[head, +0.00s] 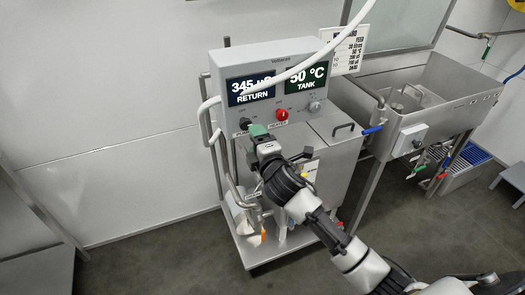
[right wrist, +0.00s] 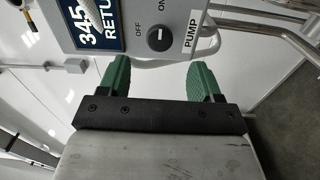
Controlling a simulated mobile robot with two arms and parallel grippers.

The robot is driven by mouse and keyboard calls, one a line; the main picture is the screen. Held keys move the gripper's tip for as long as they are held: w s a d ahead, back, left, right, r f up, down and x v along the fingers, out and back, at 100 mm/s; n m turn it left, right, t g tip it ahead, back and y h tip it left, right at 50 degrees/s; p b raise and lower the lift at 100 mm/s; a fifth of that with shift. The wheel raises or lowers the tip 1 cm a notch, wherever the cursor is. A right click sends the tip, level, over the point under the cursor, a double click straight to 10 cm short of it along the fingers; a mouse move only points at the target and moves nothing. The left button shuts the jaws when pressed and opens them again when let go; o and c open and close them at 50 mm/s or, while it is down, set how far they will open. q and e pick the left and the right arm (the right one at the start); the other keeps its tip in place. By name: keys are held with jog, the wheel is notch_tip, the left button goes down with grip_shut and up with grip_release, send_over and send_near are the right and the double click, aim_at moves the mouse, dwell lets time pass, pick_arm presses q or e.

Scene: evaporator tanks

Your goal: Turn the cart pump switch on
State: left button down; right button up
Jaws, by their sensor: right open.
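The pump switch is a black round knob (right wrist: 158,39) on the grey control box (head: 228,62), with OFF, ON and PUMP labels around it. Its white mark lies sideways in the right wrist view, on the side nearer OFF than ON. In the head view the knob (head: 245,123) is at the box's lower left. My right gripper (right wrist: 160,75), with green fingertips, is open and empty. Its fingers point toward the knob, which shows between and beyond the tips, apparently apart from them. It also shows in the head view (head: 258,131), just below the knob. My left gripper is not in view.
A red knob (head: 281,115) and a grey knob (head: 314,106) sit right of the pump knob. A white hose (head: 318,55) crosses before the displays. A metal handle (head: 208,118) stands at the cart's left side. A steel sink (head: 425,95) is at right.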

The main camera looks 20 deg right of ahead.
jog(key=shift+s+d, duration=0.1)
jog(key=shift+s, duration=2.05)
